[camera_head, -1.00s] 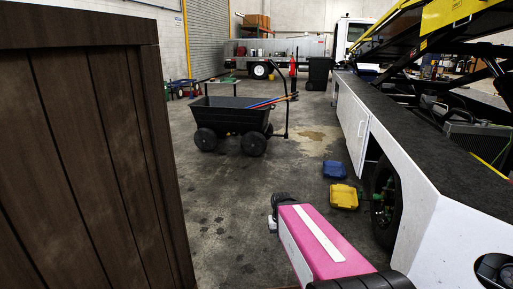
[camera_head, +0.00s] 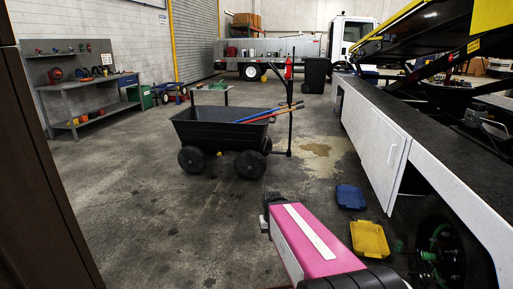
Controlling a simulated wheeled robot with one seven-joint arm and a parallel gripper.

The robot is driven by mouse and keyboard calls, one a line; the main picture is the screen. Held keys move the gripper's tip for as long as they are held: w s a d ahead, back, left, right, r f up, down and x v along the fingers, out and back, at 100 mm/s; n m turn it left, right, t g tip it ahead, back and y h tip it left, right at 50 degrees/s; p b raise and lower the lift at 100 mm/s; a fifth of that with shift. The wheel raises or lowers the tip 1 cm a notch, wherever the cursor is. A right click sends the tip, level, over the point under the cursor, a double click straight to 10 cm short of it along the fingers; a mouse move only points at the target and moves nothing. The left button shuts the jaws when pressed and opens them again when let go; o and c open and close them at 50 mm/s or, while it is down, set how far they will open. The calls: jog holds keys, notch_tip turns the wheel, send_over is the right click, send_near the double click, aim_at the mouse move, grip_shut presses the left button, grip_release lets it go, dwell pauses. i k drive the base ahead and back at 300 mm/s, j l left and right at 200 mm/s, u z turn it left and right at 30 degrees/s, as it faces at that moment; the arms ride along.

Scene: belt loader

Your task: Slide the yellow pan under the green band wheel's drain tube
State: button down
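The yellow pan (camera_head: 369,239) lies on the concrete floor beside the loader, to the right of my pink arm link. The wheel with the green band (camera_head: 441,247) is in the dark wheel well of the white loader, right of the pan. A small green piece (camera_head: 399,246) shows between the pan and the wheel; I cannot tell if it is the drain tube. A blue pan (camera_head: 350,197) lies on the floor just beyond the yellow pan. My arm shows at the bottom, but my gripper's fingers are not visible.
A black cart (camera_head: 222,134) with long-handled tools stands ahead. A dark wooden panel (camera_head: 52,200) fills the left edge. A workbench (camera_head: 92,88) stands against the left wall. The loader's open white door (camera_head: 381,150) is on the right. The floor between cart and panel is clear.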

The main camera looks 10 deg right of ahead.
aim_at(369, 239)
jog(key=i, duration=1.85)
jog(key=i+z, duration=0.2)
jog(key=z, duration=0.25)
jog(key=i+j+z, duration=0.1)
jog(key=z, duration=0.35)
jog(key=i+j+z, duration=0.15)
jog(key=z, duration=0.85)
jog(key=i+j, duration=0.05)
